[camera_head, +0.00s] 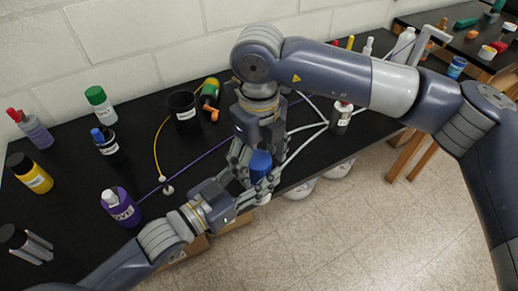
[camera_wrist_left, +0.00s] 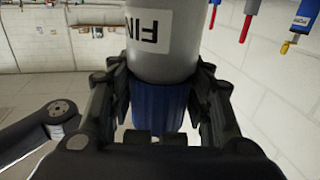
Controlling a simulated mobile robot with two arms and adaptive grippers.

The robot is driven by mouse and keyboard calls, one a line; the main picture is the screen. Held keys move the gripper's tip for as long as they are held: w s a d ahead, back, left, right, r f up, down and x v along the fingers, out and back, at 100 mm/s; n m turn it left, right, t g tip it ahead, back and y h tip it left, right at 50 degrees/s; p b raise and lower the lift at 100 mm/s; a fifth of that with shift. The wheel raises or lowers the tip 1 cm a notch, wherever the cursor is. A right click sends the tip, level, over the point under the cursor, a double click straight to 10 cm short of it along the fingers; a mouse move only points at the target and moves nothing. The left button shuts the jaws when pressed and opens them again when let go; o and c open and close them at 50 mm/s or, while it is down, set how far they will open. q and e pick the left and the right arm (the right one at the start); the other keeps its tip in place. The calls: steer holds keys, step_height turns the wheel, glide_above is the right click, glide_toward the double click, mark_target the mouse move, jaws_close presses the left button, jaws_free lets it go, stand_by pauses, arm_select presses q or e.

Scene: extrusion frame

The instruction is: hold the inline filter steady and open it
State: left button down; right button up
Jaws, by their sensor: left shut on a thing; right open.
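The inline filter has a blue upper part (camera_head: 260,163) and a pale grey body, whose lower end shows below the grippers in the head view. In the left wrist view the picture is inverted: the grey body with a printed label (camera_wrist_left: 165,45) is above the blue part (camera_wrist_left: 160,106). My left gripper (camera_head: 248,184) comes from the lower left and is shut on the filter, its fingers on both sides of it. My right gripper (camera_head: 257,160) points down from above, open, with its fingers around the blue part. Contact there is hidden by the overlapping fingers.
The filter is near the front edge of the black bench (camera_head: 70,215). A dark labelled bottle (camera_head: 341,118) stands right. Cables cross the bench.

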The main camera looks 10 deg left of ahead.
steer(key=shift+c, duration=0.2)
steer(key=c, duration=1.3)
steer(key=shift+o, duration=0.2)
steer(key=shift+r, duration=1.05)
